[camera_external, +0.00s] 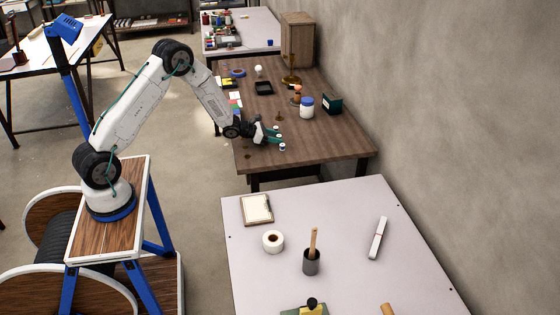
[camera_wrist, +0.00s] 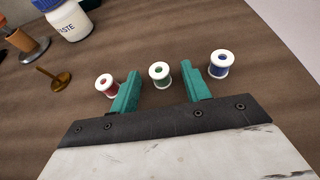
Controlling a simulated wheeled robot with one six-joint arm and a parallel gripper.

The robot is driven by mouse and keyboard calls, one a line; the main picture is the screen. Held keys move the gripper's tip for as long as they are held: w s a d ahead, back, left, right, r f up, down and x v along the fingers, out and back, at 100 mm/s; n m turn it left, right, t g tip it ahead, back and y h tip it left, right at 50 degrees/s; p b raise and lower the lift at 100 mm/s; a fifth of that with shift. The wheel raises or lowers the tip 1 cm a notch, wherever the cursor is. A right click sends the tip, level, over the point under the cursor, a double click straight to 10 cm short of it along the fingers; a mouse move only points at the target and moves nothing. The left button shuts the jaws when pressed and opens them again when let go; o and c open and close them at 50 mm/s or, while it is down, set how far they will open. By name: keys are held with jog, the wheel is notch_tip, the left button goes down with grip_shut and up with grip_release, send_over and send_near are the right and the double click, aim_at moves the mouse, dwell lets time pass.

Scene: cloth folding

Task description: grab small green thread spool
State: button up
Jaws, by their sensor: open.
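The small green thread spool (camera_wrist: 160,75) stands upright on the brown table, with white rims and green thread. In the wrist view it lies between the two teal fingers of my gripper (camera_wrist: 162,91), a little beyond their tips or level with them. My gripper is open, and a gap shows on both sides of the spool. A red spool (camera_wrist: 107,85) stands just left of the left finger. A blue spool (camera_wrist: 221,63) stands to the right of the right finger. In the external view my gripper (camera_external: 275,138) is low over the table's near edge.
A white paste jar (camera_wrist: 68,18) with a blue lid and a small brass piece (camera_wrist: 54,77) stand to the left in the wrist view. The wooden table (camera_external: 330,140) has bare room right of the spools. A pale table (camera_external: 340,215) stands nearer the camera.

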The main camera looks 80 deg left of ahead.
grip_shut()
jog(key=shift+r, duration=0.15)
